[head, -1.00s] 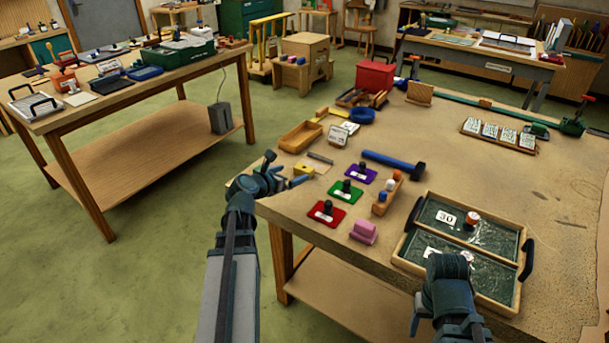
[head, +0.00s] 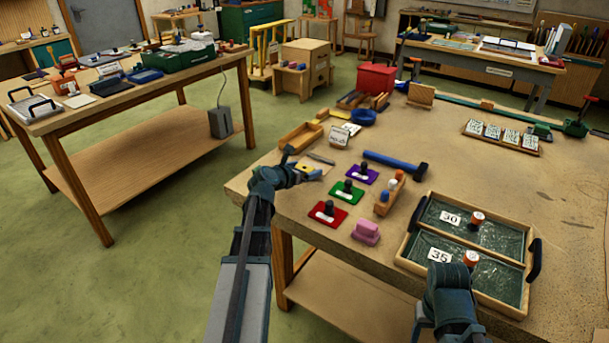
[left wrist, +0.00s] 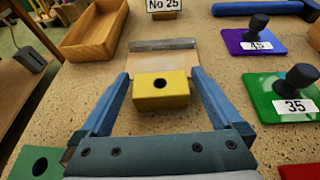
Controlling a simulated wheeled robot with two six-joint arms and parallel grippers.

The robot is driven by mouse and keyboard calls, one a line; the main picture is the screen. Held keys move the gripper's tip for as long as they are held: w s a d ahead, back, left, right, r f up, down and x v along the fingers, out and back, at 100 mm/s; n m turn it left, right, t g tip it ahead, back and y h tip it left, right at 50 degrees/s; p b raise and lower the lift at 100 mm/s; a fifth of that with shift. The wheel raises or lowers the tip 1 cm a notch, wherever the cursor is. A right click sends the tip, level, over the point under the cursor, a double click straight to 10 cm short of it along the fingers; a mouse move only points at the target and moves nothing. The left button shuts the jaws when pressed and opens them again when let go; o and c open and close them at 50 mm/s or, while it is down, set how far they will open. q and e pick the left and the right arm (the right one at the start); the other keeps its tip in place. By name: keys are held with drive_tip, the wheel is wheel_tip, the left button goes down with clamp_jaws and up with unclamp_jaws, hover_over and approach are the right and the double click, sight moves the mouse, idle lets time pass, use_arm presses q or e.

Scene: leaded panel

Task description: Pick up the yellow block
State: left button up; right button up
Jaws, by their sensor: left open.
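The yellow block (left wrist: 161,90), with a dark round hole in its top, sits in the left wrist view between the two blue fingers of my left gripper (left wrist: 160,76). The fingers are open, one on each side, with small gaps showing beside the block. In the head view my left gripper (head: 303,174) is over the near left corner of the table, and the block (head: 303,166) is partly hidden by it. My right arm (head: 450,285) shows at the bottom of the head view; its fingers cannot be made out clearly.
A metal bar (left wrist: 163,44) lies just beyond the block. A wooden tray (left wrist: 95,30) is at the far left. Purple (left wrist: 249,40) and green (left wrist: 283,95) plates with black knobs stand to the right. A green piece with a hole (left wrist: 38,165) is at lower left.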

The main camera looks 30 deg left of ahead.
use_arm(q)
drive_tip(key=c, duration=1.3)
drive_tip(key=shift+o, duration=0.2)
drive_tip(key=shift+r, duration=0.15)
wheel_tip(320, 180, up, 10)
drive_tip(key=p, duration=1)
